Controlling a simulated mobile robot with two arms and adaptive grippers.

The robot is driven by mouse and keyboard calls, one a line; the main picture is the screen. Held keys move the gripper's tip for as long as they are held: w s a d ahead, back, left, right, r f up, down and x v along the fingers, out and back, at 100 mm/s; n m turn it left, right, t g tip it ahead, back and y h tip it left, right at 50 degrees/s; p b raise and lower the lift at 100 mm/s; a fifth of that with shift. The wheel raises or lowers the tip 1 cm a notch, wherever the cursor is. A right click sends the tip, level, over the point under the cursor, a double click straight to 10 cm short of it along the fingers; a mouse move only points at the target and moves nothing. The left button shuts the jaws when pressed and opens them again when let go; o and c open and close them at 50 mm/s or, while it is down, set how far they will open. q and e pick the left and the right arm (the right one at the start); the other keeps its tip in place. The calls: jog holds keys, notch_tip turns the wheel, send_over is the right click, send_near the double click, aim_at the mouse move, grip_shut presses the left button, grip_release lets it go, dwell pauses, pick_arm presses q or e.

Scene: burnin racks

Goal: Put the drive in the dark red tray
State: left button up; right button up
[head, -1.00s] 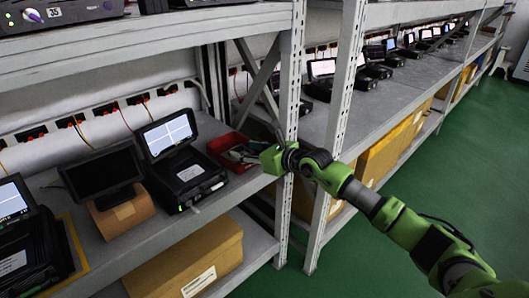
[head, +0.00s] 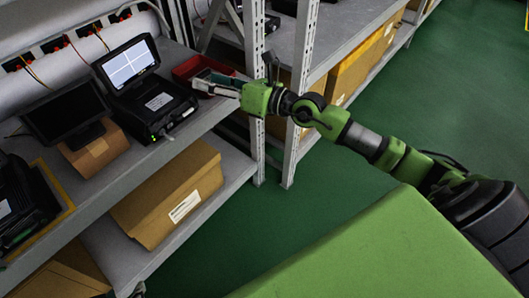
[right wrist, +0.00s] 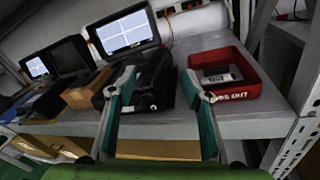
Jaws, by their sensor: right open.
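The dark red tray (right wrist: 240,91) stands on the shelf near the rack post, with white lettering on its front; it also shows in the head view (head: 187,69), partly behind my right gripper. A small flat grey-and-black item with a pale label (right wrist: 218,75) lies inside the tray; it looks like a drive, but I cannot be sure. My right gripper (right wrist: 160,104) is open, its teal fingers apart with nothing held between them. In the head view the right gripper (head: 212,85) is at the shelf's front edge, by the tray. My left gripper is not in view.
A black device with a lit screen (head: 150,100) stands just left of the tray. A dark monitor (head: 66,115) on a brown block is further left. The perforated rack post (head: 254,60) is close to my right gripper.

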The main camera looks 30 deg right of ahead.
jog(key=s+r+m+t+h, duration=0.4)
jog(key=s+m+t, duration=0.15)
jog(key=m, duration=0.95)
jog(key=s+d+f+m+g+h, duration=0.45)
jog(key=d+f+m+h, duration=0.3)
jog(key=f+m, duration=0.5)
jog(key=s+a+f+m+g+y, duration=0.1)
jog(key=s+a+f+m+g, duration=0.3)
jog(key=s+f, duration=0.3)
jog(key=s+a+f+m+g+y, duration=0.2)
jog(key=s+a+f+m+g, duration=0.2)
jog(key=s+f, duration=0.3)
jog(key=s+g, duration=0.1)
jog(key=s, duration=0.4)
jog(key=shift+a+f, duration=0.15)
jog(key=shift+a, duration=0.25)
